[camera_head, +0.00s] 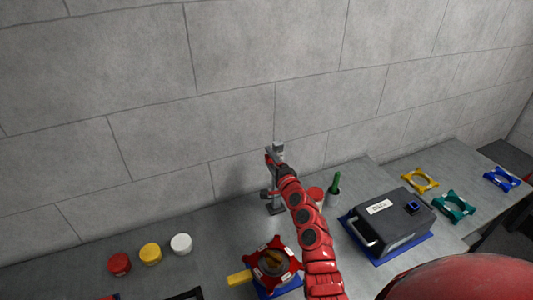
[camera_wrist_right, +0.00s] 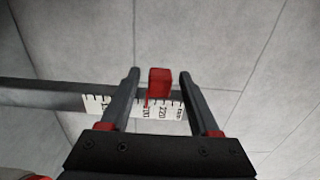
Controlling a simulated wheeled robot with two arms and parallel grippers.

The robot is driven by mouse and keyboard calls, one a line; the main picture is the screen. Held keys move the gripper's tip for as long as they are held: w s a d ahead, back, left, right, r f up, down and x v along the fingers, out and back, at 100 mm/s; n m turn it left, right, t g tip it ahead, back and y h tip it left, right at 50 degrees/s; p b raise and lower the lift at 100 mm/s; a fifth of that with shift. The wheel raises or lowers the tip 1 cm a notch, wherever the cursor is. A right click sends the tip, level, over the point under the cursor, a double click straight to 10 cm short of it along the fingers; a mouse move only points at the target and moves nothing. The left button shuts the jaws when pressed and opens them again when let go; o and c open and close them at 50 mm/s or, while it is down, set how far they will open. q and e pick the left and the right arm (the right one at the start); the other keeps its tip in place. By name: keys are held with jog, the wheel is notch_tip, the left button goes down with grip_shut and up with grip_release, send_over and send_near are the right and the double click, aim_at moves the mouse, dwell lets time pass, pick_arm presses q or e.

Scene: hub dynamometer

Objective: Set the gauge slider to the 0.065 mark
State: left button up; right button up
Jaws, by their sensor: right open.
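The red gauge slider (camera_wrist_right: 159,82) shows in the right wrist view as a small block on a dark horizontal rail (camera_wrist_right: 40,92). A white scale strip (camera_wrist_right: 97,104) with black ticks and numbers runs along the rail below it; the numbers are too small to read surely. My right gripper (camera_wrist_right: 158,73) is open, with one finger on each side of the slider and a visible gap at both sides. In the head view my right gripper (camera_head: 277,166) is at the top of the gauge stand, and my arm hides part of the stand. My left gripper is not in view.
A red ring fixture (camera_head: 291,272) with a yellow handle (camera_head: 239,279) is in front. Red (camera_head: 119,264), yellow (camera_head: 151,253) and white (camera_head: 181,243) caps lie left. A dark box (camera_head: 397,229) stands right on a blue base. A grey wall is close behind the gauge.

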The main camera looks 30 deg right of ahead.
jog(key=s+b, duration=0.2)
jog(key=s, duration=1.1)
jog(key=shift+s+a, duration=0.4)
jog(key=shift+f, duration=0.15)
